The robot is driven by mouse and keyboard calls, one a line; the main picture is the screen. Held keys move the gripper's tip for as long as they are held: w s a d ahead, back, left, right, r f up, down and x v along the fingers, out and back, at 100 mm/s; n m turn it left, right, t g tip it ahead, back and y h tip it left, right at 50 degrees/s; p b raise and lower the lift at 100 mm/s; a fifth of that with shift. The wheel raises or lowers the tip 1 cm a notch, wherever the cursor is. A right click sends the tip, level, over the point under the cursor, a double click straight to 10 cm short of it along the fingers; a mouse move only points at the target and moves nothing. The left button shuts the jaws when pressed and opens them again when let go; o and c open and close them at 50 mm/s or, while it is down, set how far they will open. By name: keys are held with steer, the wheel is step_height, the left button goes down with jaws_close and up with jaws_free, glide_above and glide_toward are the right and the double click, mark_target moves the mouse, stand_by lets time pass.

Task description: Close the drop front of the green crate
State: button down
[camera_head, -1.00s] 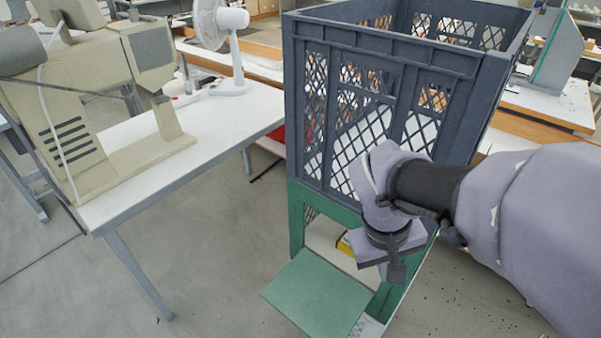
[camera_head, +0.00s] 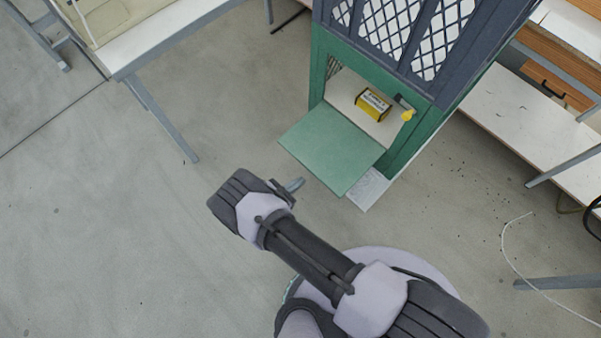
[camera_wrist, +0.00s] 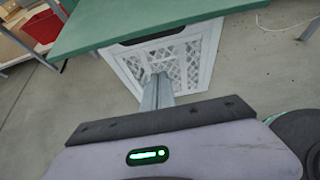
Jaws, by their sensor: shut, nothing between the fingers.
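The green crate (camera_head: 318,62) stands beneath a dark blue crate. Its drop front (camera_head: 335,148) is down, sticking out roughly level from the opening. A yellow box (camera_head: 372,105) lies inside, and a small yellow piece (camera_head: 407,115) shows at the opening's right side. My gripper (camera_head: 294,185) is shut and empty, off the drop front's outer edge, with a visible gap in the head view. In the wrist view the drop front (camera_wrist: 150,24) spans the top, and my shut fingers (camera_wrist: 158,88) point below it towards a white crate. Contact cannot be seen.
The dark blue crate (camera_head: 420,45) is stacked on top. The white crate (camera_wrist: 185,55) stands underneath, with a corner showing in the head view (camera_head: 368,190). A white table (camera_head: 165,35) is at upper left, a bench (camera_head: 525,125) at right. Floor to the left is clear.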

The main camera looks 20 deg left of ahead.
steer(key=b+x, duration=0.2)
steer(key=x, duration=0.6)
step_height(320, 180, up, 4)
steer(key=shift+d+r+p, duration=0.1)
steer(key=shift+p, duration=0.3)
steer(key=shift+r, duration=0.1)
